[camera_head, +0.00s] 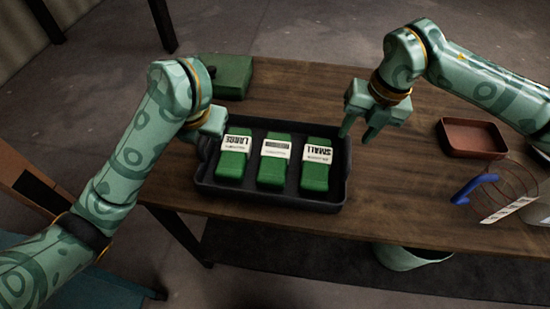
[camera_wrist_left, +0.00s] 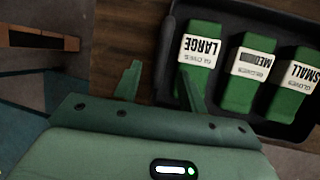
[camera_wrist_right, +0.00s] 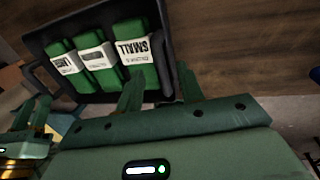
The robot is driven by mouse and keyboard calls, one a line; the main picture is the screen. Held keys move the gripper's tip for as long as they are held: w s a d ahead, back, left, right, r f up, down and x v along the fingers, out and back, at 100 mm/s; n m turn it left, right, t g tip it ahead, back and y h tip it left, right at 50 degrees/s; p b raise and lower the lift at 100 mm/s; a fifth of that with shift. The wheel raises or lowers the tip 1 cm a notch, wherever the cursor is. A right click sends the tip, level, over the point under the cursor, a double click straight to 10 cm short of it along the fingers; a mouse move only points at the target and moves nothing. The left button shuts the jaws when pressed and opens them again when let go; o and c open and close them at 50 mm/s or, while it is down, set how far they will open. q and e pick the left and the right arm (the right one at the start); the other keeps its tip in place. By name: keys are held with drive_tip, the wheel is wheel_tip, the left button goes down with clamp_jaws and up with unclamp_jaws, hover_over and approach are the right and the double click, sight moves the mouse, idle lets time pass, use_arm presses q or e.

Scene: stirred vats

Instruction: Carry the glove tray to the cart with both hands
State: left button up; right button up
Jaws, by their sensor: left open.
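The glove tray (camera_head: 270,194) is a dark, shallow tray on the wooden table. Three green glove packs lie in it, labelled LARGE (camera_head: 233,168), MEDIUM (camera_head: 274,173) and SMALL (camera_head: 315,177). My left gripper (camera_wrist_left: 158,82) is open at the tray's left end, one finger outside the wall and one over the inner side. My right gripper (camera_head: 356,138) is open by the tray's right end; in the right wrist view its fingers (camera_wrist_right: 158,85) appear on either side of the wall. I cannot tell whether either touches the tray. I cannot make out a cart.
The table (camera_head: 400,195) has bare wood right of the tray. A green box (camera_head: 232,76) stands behind the tray. A reddish-brown open tray (camera_head: 473,138) and a wire rack with a blue part (camera_head: 475,188) are at the right. A pale green bucket (camera_head: 405,257) stands below the table's front edge.

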sight(349, 142)
use_arm(q)
drive_tip(key=shift+x, duration=2.6)
use_arm(e)
drive_tip(key=shift+a+f, duration=0.25)
drive_tip(key=shift+f, duration=1.05)
drive_tip(key=shift+a+f, duration=0.25)
drive_tip(key=shift+f, duration=1.05)
use_arm(q)
drive_tip(key=shift+w, duration=0.1)
clamp_jaws()
use_arm(e)
clamp_jaws()
drive_tip(key=shift+w, duration=0.1)
